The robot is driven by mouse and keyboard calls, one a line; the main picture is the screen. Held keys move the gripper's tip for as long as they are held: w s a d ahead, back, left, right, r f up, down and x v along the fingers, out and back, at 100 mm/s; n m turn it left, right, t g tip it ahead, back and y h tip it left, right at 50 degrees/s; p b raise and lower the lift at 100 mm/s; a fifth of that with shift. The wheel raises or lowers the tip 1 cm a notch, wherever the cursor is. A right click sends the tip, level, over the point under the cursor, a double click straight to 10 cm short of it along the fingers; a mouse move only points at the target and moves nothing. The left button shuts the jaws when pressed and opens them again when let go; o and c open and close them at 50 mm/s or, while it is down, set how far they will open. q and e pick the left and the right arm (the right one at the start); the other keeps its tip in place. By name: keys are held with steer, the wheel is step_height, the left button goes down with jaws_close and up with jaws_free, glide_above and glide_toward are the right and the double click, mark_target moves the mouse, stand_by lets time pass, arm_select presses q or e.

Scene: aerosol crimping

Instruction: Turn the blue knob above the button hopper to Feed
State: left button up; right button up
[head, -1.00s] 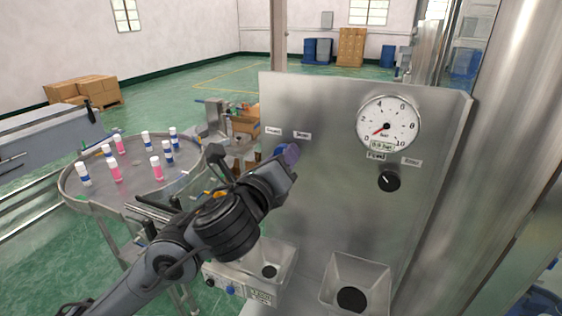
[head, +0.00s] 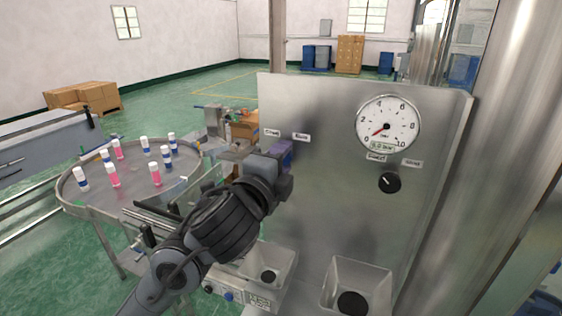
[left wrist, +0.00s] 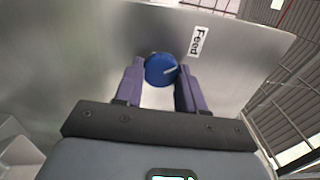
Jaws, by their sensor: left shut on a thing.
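My left gripper (left wrist: 161,76) is shut on the knob, with one purple finger on each side. In the head view, my left gripper (head: 281,153) is at the panel's left edge, hiding the knob, just below two small labels. A hopper (head: 268,262) is mounted below it, partly behind my arm. My right gripper is not in view.
A black knob (head: 389,183) and a pressure gauge (head: 388,125) are on the panel's right side. A second hopper (head: 356,283) is at lower right. A round table (head: 110,210) with several capped bottles stands left of my arm.

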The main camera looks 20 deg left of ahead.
arm_select(q)
steer(key=shift+n, duration=1)
steer(key=o, duration=1.1)
steer(key=shift+c, duration=0.2)
steer(key=s, duration=1.1)
